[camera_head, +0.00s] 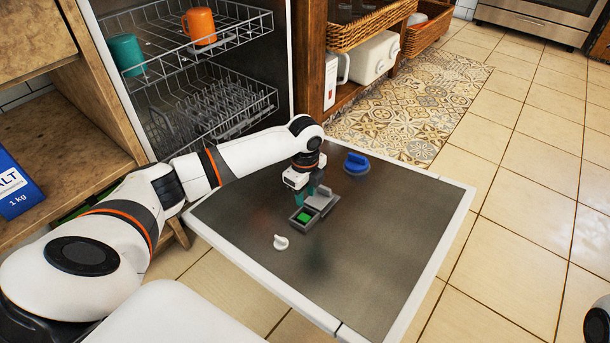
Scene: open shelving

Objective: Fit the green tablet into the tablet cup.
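The green tablet (304,217) shows as a small bright green block inside the dark rim of the tablet cup (294,221), a small grey box on the open dishwasher door. At this size I cannot tell whether it lies flat. A grey lid or compartment (322,198) adjoins the cup on its far right side. My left gripper (304,198) points down just behind the cup, with teal fingers close to the tablet. I cannot tell whether they touch it or how far apart they are. My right gripper is not in view; part of my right arm (598,322) shows at the right edge.
The open door (400,215) has free room right of the cup. A blue cap (356,163) sits behind, a white knob (281,241) in front. The racks above hold a teal mug (126,54) and an orange mug (199,25). A salt box (14,186) stands left.

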